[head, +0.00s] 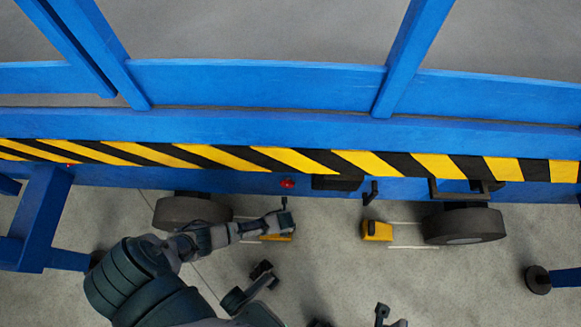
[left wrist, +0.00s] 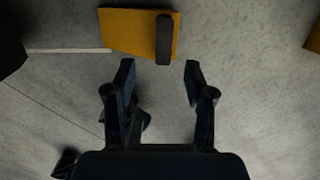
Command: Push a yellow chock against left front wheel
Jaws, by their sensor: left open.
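A yellow chock (head: 277,237) lies on the floor to the right of the left wheel (head: 188,212), with a gap between them. My left arm partly covers it. In the left wrist view the chock (left wrist: 130,32) shows with a dark upright bar, just beyond the fingertips, and the wheel (left wrist: 10,45) is a dark shape at the left edge. My left gripper (head: 284,222) is over the chock's side; in the left wrist view the gripper (left wrist: 158,75) is open, with nothing between its fingers. Dark parts of mine show low in the head view; I cannot tell my right gripper's state.
A second yellow chock (head: 377,230) lies left of the right wheel (head: 463,226). White lines run on the floor by both wheels. A blue cart frame (head: 260,85) with a yellow-black striped edge (head: 290,160) overhangs the wheels. Grey floor between the chocks is clear.

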